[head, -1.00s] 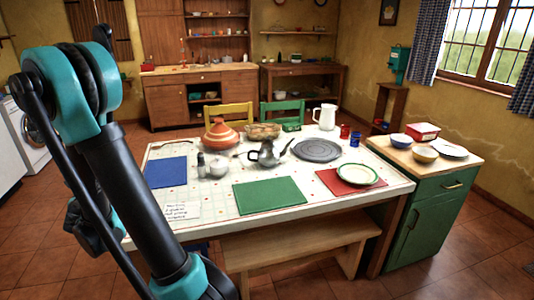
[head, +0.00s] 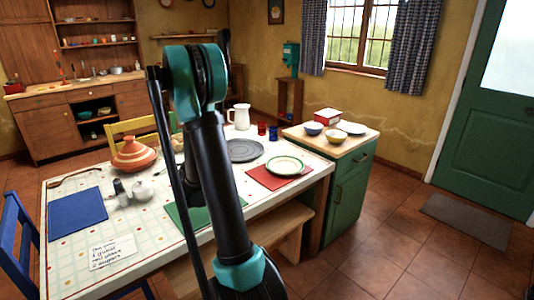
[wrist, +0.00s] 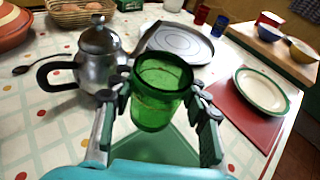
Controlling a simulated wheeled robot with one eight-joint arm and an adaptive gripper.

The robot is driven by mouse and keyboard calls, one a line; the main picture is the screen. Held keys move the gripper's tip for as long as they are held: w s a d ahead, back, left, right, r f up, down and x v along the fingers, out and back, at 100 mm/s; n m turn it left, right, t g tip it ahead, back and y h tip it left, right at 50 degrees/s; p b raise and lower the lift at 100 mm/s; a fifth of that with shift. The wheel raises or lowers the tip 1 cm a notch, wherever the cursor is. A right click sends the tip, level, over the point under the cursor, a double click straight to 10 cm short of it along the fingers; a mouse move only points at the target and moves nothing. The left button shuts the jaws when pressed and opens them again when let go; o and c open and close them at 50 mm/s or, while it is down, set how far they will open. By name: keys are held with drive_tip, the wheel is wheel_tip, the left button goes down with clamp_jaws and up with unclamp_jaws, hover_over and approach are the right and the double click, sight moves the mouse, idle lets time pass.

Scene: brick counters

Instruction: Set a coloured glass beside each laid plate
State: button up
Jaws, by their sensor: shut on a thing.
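My gripper (wrist: 163,92) is shut on a green glass (wrist: 160,110), held upright above the table near the green mat (wrist: 150,148) in the wrist view. In the head view my arm hides the gripper and the green glass. A white plate with a green rim (head: 285,165) lies on the red mat (head: 258,178), right of the held glass in the wrist view (wrist: 262,90). A red glass (head: 261,128) and a blue glass (head: 273,132) stand at the table's far right. The blue mat (head: 77,214) bears no plate.
A metal coffee pot (wrist: 98,58) stands close left of the held glass, with a grey round platter (wrist: 182,42) behind. A tagine (head: 134,154), small pots and a written card (head: 112,253) are at left. Bowls and plates (head: 351,128) stand on the green cabinet (head: 350,190).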

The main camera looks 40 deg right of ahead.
drive_tip(key=s+d+m+g+h, duration=0.2)
drive_tip(key=s+d+m, duration=0.15)
drive_tip(key=d, duration=0.85)
drive_tip(key=s+d+m+g+h, duration=0.2)
drive_tip(key=s+d+g, duration=0.15)
drive_tip(key=d, duration=0.85)
drive_tip(key=shift+n+t, duration=0.25)
drive_tip(key=shift+t, duration=0.1)
drive_tip(key=shift+s+d+f, duration=0.1)
drive_tip(key=shift+f, duration=1.75)
drive_tip(key=shift+d+f, duration=0.1)
drive_tip(key=shift+f, duration=1.7)
drive_tip(key=shift+f, duration=0.55)
drive_tip(key=o, duration=1.5)
drive_tip(key=shift+c, duration=0.2)
drive_tip(key=shift+a, duration=0.1)
